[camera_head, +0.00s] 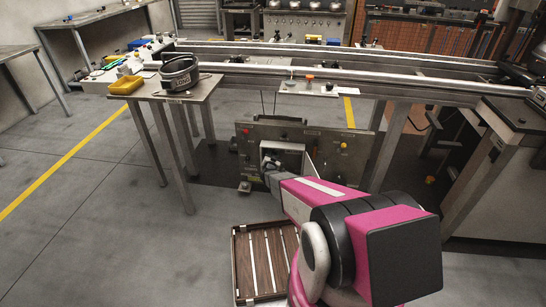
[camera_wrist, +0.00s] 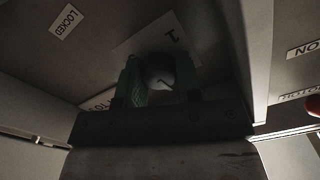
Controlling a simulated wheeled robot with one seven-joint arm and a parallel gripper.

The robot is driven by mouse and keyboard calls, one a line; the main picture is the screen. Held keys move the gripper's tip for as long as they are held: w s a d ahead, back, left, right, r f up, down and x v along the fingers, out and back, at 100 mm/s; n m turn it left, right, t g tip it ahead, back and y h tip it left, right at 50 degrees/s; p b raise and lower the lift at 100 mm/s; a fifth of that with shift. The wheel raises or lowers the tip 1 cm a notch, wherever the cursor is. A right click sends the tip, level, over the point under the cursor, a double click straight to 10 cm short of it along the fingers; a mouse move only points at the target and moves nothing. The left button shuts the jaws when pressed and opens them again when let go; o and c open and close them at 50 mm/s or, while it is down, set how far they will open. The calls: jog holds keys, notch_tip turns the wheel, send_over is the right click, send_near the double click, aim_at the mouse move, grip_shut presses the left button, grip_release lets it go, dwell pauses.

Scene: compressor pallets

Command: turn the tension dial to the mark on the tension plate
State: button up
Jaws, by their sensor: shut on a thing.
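The tension dial (camera_wrist: 160,72) is a round grey knob with a dark line on its face, seen in the wrist view. It sits in front of a pale plate (camera_wrist: 172,36) with a dark mark on it, which I take to be the tension plate. My gripper (camera_wrist: 160,80) has green fingers, one on each side of the dial, and is shut on it. In the head view my pink arm reaches into an open grey box (camera_head: 284,153) on an upright panel (camera_head: 246,134). The dial and fingertips are hard to make out there.
The box's open door (camera_head: 312,163) stands at its right. A "LOCKED" label (camera_wrist: 66,22) is at upper left in the wrist view, and a red button (camera_wrist: 314,103) at the right edge. A slatted wooden crate (camera_head: 238,262) is on the floor beside my arm. Floor at the left is clear.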

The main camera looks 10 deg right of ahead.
jog(key=shift+m, duration=0.6)
jog(key=o, duration=0.9)
jog(key=shift+o, duration=0.2)
jog(key=shift+s, duration=0.1)
jog(key=v, duration=1)
jog(key=shift+s, duration=0.35)
jog(key=shift+a+r, duration=0.15)
